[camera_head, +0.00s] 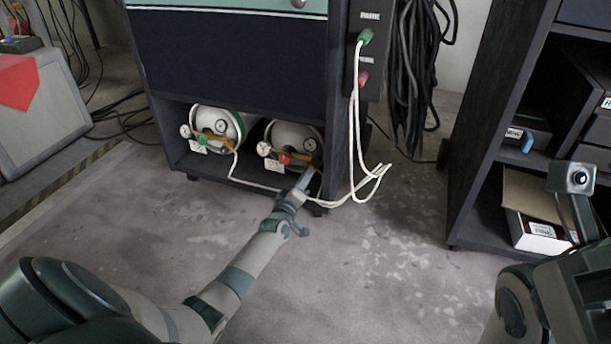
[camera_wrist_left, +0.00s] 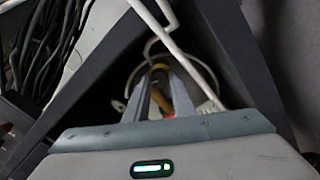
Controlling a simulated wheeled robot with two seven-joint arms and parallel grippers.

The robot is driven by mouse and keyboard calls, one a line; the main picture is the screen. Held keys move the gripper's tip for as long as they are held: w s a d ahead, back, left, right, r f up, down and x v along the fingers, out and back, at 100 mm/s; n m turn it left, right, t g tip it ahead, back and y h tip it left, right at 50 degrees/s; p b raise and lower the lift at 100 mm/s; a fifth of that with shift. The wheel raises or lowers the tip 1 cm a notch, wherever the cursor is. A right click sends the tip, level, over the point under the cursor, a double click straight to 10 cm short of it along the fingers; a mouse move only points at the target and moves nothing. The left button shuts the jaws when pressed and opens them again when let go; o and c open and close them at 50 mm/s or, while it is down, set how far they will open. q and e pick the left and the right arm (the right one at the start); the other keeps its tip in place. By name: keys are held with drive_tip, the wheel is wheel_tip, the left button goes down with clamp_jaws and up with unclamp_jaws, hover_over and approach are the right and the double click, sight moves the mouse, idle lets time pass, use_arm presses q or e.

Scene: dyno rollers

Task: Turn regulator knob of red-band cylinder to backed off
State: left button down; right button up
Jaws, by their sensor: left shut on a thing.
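Two white cylinders lie side by side in the cabinet's bottom bay. The left one (camera_head: 215,122) has a green band. The right one (camera_head: 292,132) carries a brass regulator with two gauges and a red part (camera_head: 285,158); its band does not show clearly. My left gripper (camera_head: 305,178) reaches the right end of this regulator. Its fingers (camera_wrist_left: 161,98) are shut on a part there, apparently the regulator knob, which they largely hide. Yellow brass and a bit of red show around the fingertips in the left wrist view. My right gripper (camera_head: 580,208) is at the right edge, away from the cylinders.
The dark cabinet (camera_head: 240,60) frames the bay closely. White hoses (camera_head: 356,120) hang from its side and cross the floor beside my left gripper. A shelf unit (camera_head: 500,130) with an open carton (camera_head: 530,205) stands at right. The floor between is clear.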

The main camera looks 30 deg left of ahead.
use_arm(q)
drive_tip(key=n, duration=0.3)
drive_tip(key=shift+n, duration=0.6)
drive_tip(key=c, duration=1.5)
unclamp_jaws()
drive_tip(key=shift+s, duration=0.15)
